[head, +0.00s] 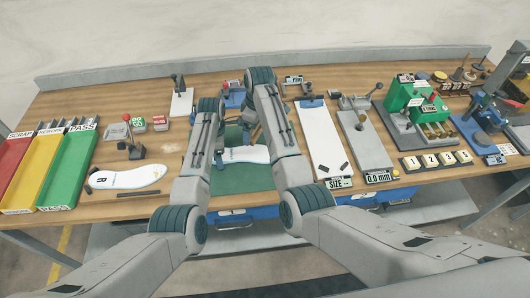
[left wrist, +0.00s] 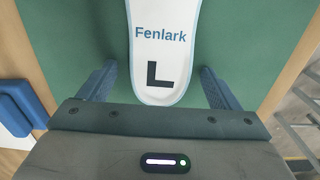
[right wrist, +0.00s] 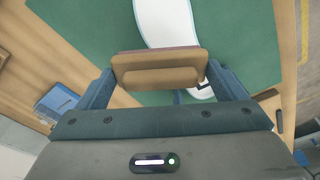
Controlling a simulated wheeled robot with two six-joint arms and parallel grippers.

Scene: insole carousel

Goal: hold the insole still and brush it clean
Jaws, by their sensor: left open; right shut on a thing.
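A white insole (head: 250,155) marked "Fenlark" and "L" lies flat on a green mat (head: 243,178). In the left wrist view the insole's marked end (left wrist: 160,60) lies between the spread fingers of my left gripper (left wrist: 155,85). That gripper is open, with a gap on each side of the insole. My right gripper (right wrist: 158,85) is shut on a wooden-backed brush (right wrist: 160,68). In the right wrist view the brush hides part of the insole (right wrist: 165,20); I cannot tell whether its bristles touch it. My arms partly cover the insole in the head view.
Another insole (head: 125,177) lies left of the mat. Red, yellow and green bins (head: 66,170) stand at the far left. A white board (head: 322,140) and a grey gauge plate (head: 368,145) lie right of my arms. A green press (head: 408,98) stands farther right.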

